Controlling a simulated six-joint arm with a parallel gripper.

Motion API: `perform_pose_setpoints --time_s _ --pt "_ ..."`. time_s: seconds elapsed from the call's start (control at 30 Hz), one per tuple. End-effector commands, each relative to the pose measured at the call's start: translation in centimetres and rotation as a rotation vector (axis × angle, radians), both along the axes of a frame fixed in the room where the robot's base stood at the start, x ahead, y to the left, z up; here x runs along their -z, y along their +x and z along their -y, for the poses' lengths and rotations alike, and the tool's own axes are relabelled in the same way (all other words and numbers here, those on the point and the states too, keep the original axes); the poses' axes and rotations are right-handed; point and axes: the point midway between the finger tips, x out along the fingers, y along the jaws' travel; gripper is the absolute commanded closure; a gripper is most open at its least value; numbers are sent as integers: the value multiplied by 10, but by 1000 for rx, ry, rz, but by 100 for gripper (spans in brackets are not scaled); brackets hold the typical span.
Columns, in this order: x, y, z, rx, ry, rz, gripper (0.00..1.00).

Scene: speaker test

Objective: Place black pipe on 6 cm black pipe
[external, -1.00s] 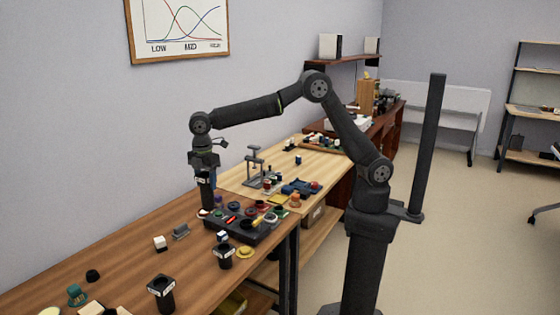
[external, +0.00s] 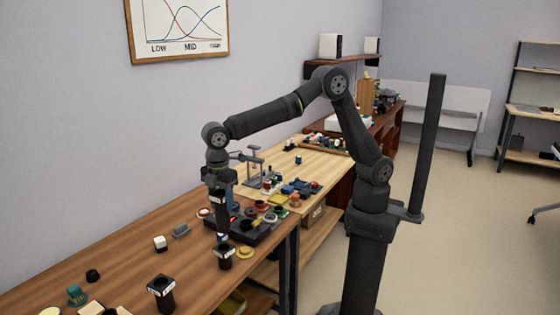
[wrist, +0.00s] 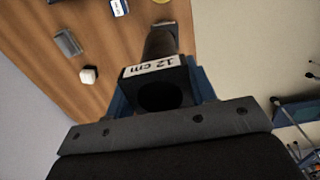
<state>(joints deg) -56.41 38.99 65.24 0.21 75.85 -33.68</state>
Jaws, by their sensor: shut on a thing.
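My gripper (external: 221,204) is shut on a black pipe (external: 222,222), which hangs upright below it. In the wrist view the held pipe has a square flange (wrist: 158,72) with a white label reading "12 cm", between my blue fingers. Just below it in the external view stands a short black pipe (external: 225,258) with a square top, near the table's front edge. Its label cannot be read, and whether the held pipe touches it is unclear. Another black pipe (external: 161,294) with a square, light-marked top stands further left and nearer the camera.
A black tray (external: 262,236) of small parts lies just behind and right. A yellow disc (external: 245,252) sits beside the short pipe. A white block (external: 160,243) and grey bracket (external: 180,231) lie left. The wooden table (external: 125,253) has bare room there.

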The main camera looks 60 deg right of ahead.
Motion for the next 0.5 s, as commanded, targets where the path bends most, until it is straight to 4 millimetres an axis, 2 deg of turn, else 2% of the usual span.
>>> perform_pose_setpoints --time_s 0.03,0.17,0.27,0.5 --pt "5 -3 -8 -3 0 0 73" --pt "11 -8 -17 -1 1 1 73" --pt "16 -9 -19 0 0 0 73" --pt "48 -9 -18 1 -1 1 73"
